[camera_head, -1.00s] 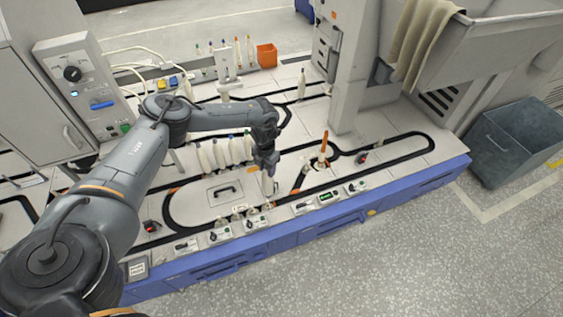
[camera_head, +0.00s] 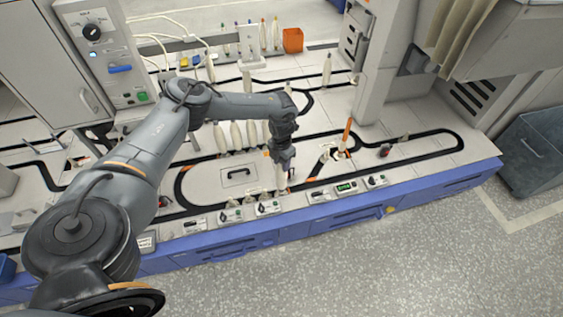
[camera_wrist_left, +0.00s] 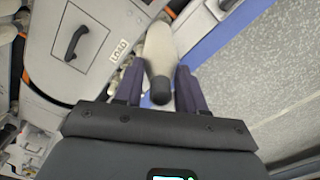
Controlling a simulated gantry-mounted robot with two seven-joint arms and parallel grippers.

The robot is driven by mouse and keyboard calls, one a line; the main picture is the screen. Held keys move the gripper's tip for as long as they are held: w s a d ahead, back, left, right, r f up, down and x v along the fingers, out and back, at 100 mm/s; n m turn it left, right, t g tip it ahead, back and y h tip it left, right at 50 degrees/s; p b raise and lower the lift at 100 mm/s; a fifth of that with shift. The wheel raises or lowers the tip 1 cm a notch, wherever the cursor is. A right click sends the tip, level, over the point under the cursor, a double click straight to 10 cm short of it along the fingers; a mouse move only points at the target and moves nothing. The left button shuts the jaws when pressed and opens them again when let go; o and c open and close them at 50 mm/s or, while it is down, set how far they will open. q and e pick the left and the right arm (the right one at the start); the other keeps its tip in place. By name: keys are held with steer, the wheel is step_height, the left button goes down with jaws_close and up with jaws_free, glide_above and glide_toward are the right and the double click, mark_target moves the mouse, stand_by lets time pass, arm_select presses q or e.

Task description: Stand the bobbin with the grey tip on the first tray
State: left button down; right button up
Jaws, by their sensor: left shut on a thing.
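My left gripper (camera_head: 281,168) points down over the front part of the machine table, right of the hatch with the black handle. It is shut on a pale bobbin (camera_head: 281,182). In the left wrist view, the bobbin (camera_wrist_left: 160,50) sits between the two fingers (camera_wrist_left: 158,88), its dark grey tip (camera_wrist_left: 160,90) towards the palm. The bobbin's lower end shows near the front edge of the table; I cannot tell whether it touches anything. I cannot make out for certain which piece is the first tray. My right gripper is not in view.
A row of pale bobbins (camera_head: 236,136) hangs or stands behind the hatch (camera_head: 240,176). An orange rod (camera_head: 347,132) rises right of my gripper beside the black track (camera_head: 430,136). Control boxes (camera_head: 346,187) line the blue front edge. An orange bin (camera_head: 292,40) stands at the back.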

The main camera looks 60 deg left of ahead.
arm_select(q)
steer(key=shift+f, duration=0.2)
stand_by(0.7)
steer(key=shift+p, duration=0.35)
stand_by(0.4)
steer(key=shift+p, duration=0.35)
stand_by(0.5)
steer(key=shift+f+b, duration=0.35)
steer(key=shift+f, duration=0.2)
steer(key=c, duration=0.9)
jaws_free()
steer(key=shift+c, duration=0.2)
